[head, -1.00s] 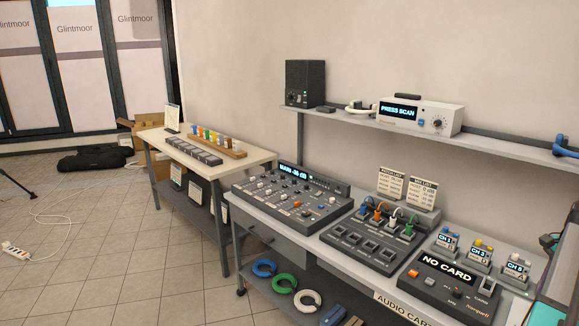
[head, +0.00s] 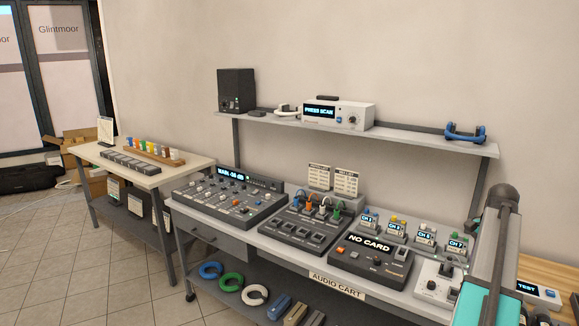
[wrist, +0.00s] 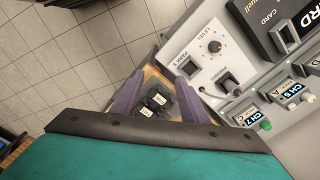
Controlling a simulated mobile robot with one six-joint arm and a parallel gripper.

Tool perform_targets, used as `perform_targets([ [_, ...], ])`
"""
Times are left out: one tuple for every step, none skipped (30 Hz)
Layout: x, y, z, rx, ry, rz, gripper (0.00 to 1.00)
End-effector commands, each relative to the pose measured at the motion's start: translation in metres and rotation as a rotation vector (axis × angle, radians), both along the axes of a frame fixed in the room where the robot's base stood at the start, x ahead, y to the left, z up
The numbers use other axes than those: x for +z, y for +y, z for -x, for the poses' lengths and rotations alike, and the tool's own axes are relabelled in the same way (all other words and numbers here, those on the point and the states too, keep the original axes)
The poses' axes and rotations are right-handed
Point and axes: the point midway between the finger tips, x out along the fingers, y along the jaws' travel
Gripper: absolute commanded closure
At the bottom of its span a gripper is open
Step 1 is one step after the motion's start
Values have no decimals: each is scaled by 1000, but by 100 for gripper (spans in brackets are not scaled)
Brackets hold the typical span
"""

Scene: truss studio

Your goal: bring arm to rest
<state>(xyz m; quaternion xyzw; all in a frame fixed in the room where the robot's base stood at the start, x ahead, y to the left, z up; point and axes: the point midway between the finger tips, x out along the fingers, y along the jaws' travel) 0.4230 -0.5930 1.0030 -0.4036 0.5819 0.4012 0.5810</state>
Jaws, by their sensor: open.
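My gripper (wrist: 156,88) shows in the wrist view with its two purple fingers spread apart and nothing between them. It hangs beside the edge of the audio cart, left of the grey level panel (wrist: 205,58). Below and between the fingers, a dark tray (wrist: 172,107) with small labelled black items lies lower down. My arm (head: 490,260) rises at the right of the head view, in front of the cart's right end. The fingers cannot be made out in the head view.
The audio cart (head: 337,286) carries a mixer (head: 228,203), a patch box (head: 303,228) and a card reader (head: 370,260) reading "NO CARD". A shelf (head: 400,141) above holds a speaker (head: 236,91), a scanner (head: 338,115) and a blue-handled item (head: 465,134). Open tiled floor (head: 80,250) lies left.

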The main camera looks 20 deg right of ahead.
Motion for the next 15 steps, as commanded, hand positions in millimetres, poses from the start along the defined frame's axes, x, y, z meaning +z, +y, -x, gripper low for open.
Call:
perform_targets([
  [0,0,0,0,0,0,60],
  [0,0,0,0,0,0,60],
  [0,0,0,0,0,0,60],
  [0,0,0,0,0,0,60],
  [0,2,-3,5,0,0,60],
  [0,4,-7,11,0,0,60],
  [0,5,-9,15,0,0,60],
  [0,7,-11,18,0,0,60],
  [-2,9,-14,24,1,-3,60],
  [-3,10,-16,27,2,-3,60],
  [-4,12,-18,32,3,-4,60],
  [-6,15,-22,38,5,-7,60],
  [-8,17,-25,43,6,-10,60],
  [-10,19,-27,48,8,-13,60],
  [-14,23,-32,56,10,-16,60],
])
